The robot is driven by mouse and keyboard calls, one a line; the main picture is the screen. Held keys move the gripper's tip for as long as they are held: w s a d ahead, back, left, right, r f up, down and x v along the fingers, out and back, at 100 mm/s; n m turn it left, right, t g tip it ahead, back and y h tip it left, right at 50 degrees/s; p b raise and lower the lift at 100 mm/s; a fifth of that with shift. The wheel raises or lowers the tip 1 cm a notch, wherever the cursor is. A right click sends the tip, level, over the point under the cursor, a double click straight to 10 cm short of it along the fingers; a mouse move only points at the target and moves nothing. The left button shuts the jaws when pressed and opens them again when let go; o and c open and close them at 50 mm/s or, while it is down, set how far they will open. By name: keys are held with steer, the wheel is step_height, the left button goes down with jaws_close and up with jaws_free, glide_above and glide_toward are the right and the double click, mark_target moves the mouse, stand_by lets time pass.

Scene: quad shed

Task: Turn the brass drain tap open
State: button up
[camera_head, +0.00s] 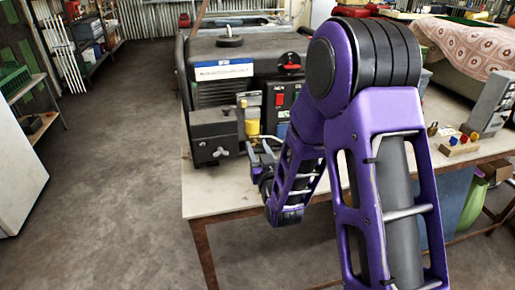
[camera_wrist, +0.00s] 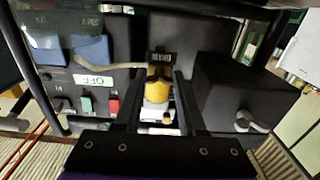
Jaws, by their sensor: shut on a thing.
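The brass drain tap (camera_wrist: 159,72) shows in the wrist view as a small gold-brown piece at the end of a yellow bowl (camera_wrist: 156,92). My gripper (camera_wrist: 162,76) has its two dark fingers on either side of the tap and is shut on it. The fingers and their shadow hide part of the tap, so its exact turn is hard to tell. In the head view the yellow bowl (camera_head: 252,128) hangs on the machine's front, and my gripper (camera_head: 258,150) reaches up to just below it. The tap itself is hidden there.
A black box (camera_head: 213,136) with a grey winged knob sits close beside the bowl; it also shows in the wrist view (camera_wrist: 243,90). Red and green switches (camera_head: 279,98) are on the other side. The workbench (camera_head: 215,200) has bare room at its front left.

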jaws_close()
steer(key=shift+n, duration=0.3)
steer(key=n, duration=1.2)
steer(key=shift+r+n, duration=0.1)
steer(key=shift+n, duration=0.2)
steer(key=n, duration=0.4)
steer(key=shift+n, duration=0.3)
steer(key=shift+d, duration=0.1)
